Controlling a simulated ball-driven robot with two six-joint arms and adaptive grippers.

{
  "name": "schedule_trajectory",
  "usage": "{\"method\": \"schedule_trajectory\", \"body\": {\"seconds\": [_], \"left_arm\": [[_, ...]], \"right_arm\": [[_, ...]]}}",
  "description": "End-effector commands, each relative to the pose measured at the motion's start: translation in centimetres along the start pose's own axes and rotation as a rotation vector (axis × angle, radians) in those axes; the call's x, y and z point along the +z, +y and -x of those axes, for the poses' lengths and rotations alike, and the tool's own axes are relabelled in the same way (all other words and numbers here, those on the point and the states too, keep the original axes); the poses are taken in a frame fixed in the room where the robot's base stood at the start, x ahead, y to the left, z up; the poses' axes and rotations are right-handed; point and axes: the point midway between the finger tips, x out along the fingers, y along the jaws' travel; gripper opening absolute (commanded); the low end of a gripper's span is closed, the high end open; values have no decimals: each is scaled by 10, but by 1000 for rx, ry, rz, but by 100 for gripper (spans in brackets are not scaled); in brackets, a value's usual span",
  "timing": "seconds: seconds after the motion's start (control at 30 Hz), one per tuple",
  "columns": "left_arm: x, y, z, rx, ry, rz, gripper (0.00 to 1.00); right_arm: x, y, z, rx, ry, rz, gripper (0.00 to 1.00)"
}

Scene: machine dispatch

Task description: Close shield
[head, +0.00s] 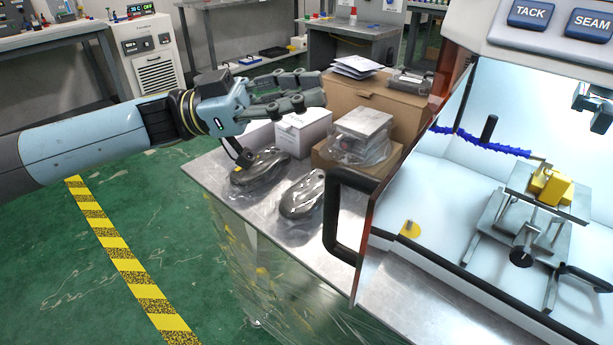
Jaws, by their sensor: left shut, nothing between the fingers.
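The shield is an orange see-through panel (379,222) at the left side of the white machine's lit chamber, seen nearly edge-on. A black bar handle (333,213) sticks out from it to the left. The chamber front is open, and the inside shows. My left gripper (314,88) reaches in from the left, above the boxes and up and left of the handle. It is shut and empty, and it is apart from the handle. My right gripper is not in view.
In the chamber, a yellow part (551,188) sits on a metal fixture (497,229). Cardboard boxes (375,105), a white box (304,132) and dark wrapped parts (302,194) stand on the metal table (216,175) left of the handle. Green floor is open at left.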

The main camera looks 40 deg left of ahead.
Motion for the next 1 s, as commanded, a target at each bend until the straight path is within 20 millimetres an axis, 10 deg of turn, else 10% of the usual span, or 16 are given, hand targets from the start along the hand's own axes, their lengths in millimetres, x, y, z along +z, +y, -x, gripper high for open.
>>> {"method": "schedule_trajectory", "body": {"seconds": [0.2,0.43,1.0], "left_arm": [[-14,49,52,483,-104,155,0],[-19,67,82,658,-177,240,0],[-13,132,1,658,-169,239,0]], "right_arm": [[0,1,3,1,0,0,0],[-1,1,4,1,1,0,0],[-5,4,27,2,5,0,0]]}}
